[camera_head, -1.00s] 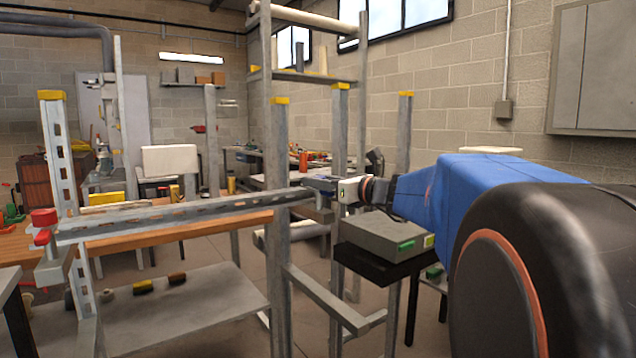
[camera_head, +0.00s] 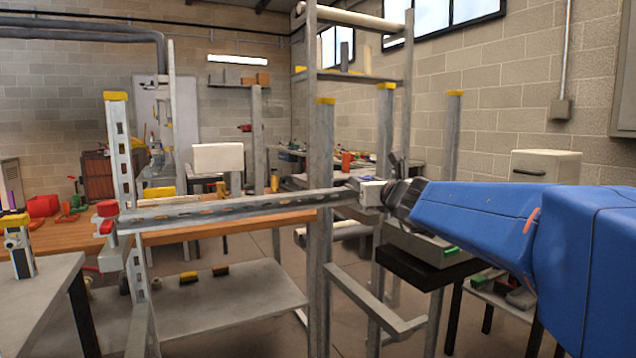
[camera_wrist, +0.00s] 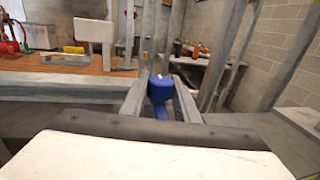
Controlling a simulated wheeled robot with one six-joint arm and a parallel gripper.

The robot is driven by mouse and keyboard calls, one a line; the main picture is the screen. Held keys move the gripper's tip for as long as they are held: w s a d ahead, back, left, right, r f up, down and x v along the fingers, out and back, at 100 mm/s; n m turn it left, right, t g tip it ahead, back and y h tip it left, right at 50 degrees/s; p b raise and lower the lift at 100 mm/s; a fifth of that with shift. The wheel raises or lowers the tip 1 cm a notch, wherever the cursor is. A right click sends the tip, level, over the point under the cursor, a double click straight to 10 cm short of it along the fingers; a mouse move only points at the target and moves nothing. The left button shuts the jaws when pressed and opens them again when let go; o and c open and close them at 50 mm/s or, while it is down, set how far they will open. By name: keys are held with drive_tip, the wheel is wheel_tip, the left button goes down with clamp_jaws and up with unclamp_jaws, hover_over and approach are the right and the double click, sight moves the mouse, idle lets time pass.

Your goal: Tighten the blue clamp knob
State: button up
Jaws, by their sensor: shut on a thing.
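The blue clamp knob (camera_wrist: 160,88) shows in the wrist view, between the two grey fingers of my gripper (camera_wrist: 160,96). My gripper is shut on it, one finger on each side. A blue stem shows below the knob. In the head view my gripper (camera_head: 352,183) reaches in from the right at the right end of a slotted metal rail, beside an upright post. The knob cannot be made out in the head view, where the gripper and post crowd it.
The slotted metal rail (camera_head: 225,209) runs left to a red-capped fitting (camera_head: 107,209) by a perforated upright. Yellow-capped posts (camera_head: 319,225) stand close to my arm. A grey box (camera_head: 420,243) on a black stand sits below my wrist. A grey table (camera_head: 50,285) stands at left.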

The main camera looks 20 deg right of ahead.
idle(0.5)
drive_tip(key=o, duration=1.1)
drive_tip(key=shift+c, duration=0.2)
